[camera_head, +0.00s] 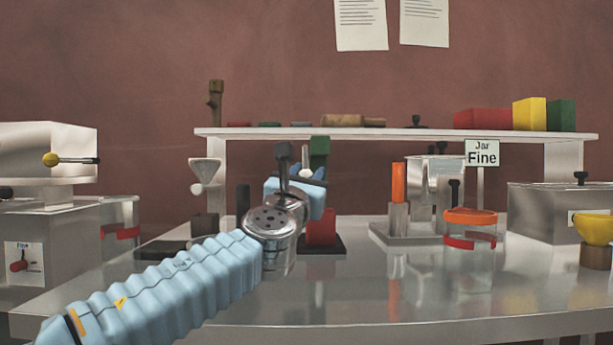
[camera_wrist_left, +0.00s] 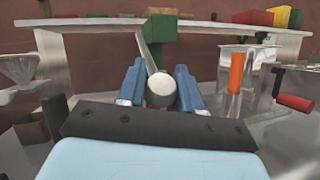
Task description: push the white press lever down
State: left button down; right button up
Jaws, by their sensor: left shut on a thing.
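My left gripper (camera_head: 303,176) reaches in from the lower left to the press in the middle of the table, with blue fingers. In the left wrist view the white press lever (camera_wrist_left: 160,90) shows as a pale round end with a rod running up and slightly left. It lies between the fingers of the left gripper (camera_wrist_left: 159,76), which are shut on it. A green block (camera_wrist_left: 166,26) stands behind the lever. In the head view the green block (camera_head: 320,147) is above a red block (camera_head: 322,228) on a dark base. My right gripper is not in view.
A white shelf (camera_head: 400,133) runs behind, with coloured blocks on top. To the right are an orange-handled device (camera_head: 399,182), a clear jar with red bands (camera_head: 470,258) and a "Jar Fine" sign (camera_head: 482,153). The front right table (camera_head: 390,310) is clear.

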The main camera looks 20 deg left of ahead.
pick_arm(q)
jog(key=shift+w+d+f, duration=0.15)
jog(key=shift+d+f, duration=0.1)
jog(key=shift+f, duration=0.05)
dwell(0.4)
jog(key=c, duration=0.8)
grip_release()
jog(key=shift+o, duration=0.2)
jog(key=shift+r, duration=0.1)
jog(key=shift+a, duration=0.1)
jog(key=b+v, duration=0.2)
jog(key=v, duration=1.1)
jog(key=shift+s+b, duration=0.35)
jog(key=shift+b, duration=0.05)
